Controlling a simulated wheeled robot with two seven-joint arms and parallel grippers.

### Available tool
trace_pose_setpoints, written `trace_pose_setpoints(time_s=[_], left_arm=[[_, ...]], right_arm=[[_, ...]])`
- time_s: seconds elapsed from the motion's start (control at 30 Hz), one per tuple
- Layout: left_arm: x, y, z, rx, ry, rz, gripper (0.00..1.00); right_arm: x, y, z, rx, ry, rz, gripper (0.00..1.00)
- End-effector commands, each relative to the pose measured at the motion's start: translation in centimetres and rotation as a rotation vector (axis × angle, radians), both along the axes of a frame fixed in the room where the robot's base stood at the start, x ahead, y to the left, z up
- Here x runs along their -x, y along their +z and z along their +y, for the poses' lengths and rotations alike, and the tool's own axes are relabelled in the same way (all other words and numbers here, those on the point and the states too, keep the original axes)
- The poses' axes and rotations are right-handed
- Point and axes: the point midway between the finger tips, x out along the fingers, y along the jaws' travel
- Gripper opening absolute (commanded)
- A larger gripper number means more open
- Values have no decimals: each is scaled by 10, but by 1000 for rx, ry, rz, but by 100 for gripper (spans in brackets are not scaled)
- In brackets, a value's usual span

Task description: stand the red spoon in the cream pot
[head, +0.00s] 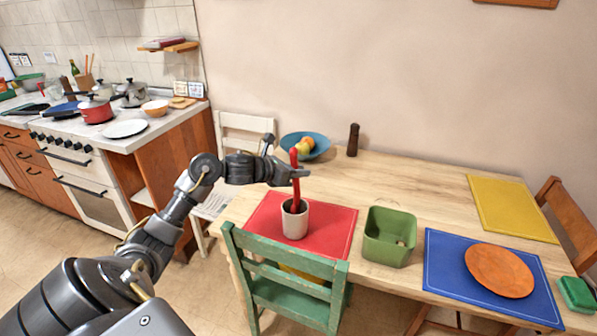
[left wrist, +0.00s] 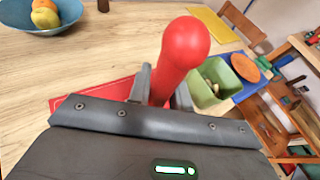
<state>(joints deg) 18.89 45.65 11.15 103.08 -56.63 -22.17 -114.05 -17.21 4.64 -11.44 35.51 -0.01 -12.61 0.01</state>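The red spoon (head: 294,190) stands nearly upright, its lower end inside the cream pot (head: 295,223). The pot stands on the red placemat (head: 331,226). My left gripper (head: 298,173) is above the pot, with its fingers around the upper part of the spoon. In the left wrist view the spoon's rounded red end (left wrist: 185,45) sticks up between the two fingers (left wrist: 162,88), which look closed on it. The pot is hidden there. The spoon's lowest part is hidden inside the pot. My right gripper is not in view.
A green bin (head: 389,237) stands right of the pot. A blue placemat (head: 446,262) with an orange plate (head: 499,271) lies farther right. A blue fruit bowl (head: 319,143) and a dark pepper mill (head: 353,140) stand behind. A green chair (head: 285,272) stands at the front edge.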

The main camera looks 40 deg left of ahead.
Motion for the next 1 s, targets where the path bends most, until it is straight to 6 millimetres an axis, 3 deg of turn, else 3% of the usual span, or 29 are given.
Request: trace_pose_setpoints(time_s=[0.03, 0.17, 0.53, 1.0], left_arm=[[0, 0, 0, 0, 0, 0, 27], [0, 0, 0, 0, 0, 0, 44], [5, 1, 2, -2, 0, -1, 45], [79, 29, 24, -5, -1, 2, 45]], right_arm=[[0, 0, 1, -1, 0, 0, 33], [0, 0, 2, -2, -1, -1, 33], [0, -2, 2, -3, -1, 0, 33], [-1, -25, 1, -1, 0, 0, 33]])
